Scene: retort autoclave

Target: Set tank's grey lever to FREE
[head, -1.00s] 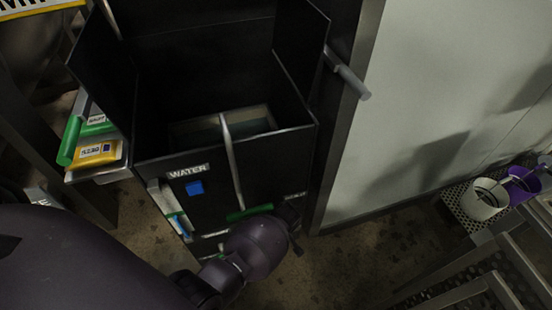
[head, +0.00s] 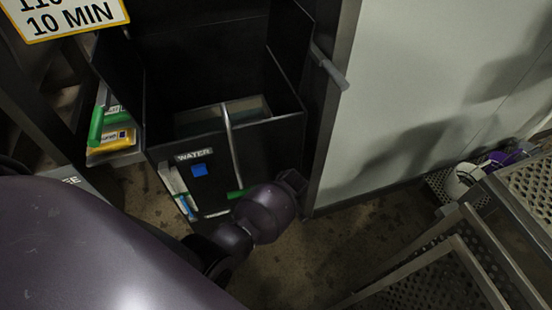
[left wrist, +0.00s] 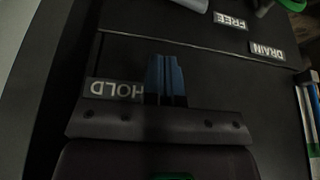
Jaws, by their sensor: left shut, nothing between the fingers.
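The tank (head: 270,145) is a dark open-topped box with a WATER label. My left gripper (head: 292,182) is at its lower right front, seen from behind, with its fingertips hidden in the head view. In the left wrist view its blue fingers (left wrist: 165,78) are together and empty, in front of the dark panel and beside the upside-down HOLD label (left wrist: 117,89). The FREE label (left wrist: 229,21) and DRAIN label (left wrist: 267,50) are farther up. A light grey rounded part (left wrist: 190,4) is cut off at the top edge; I cannot tell if it is the lever. My right gripper is out of view.
A green handle (head: 236,194) is low on the tank front, and a pale pipe (head: 230,140) runs over its front wall. A shelf with a yellow pack (head: 112,140) stands left. Metal steps (head: 440,262) stand at right. A grey bar (head: 329,67) juts out behind.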

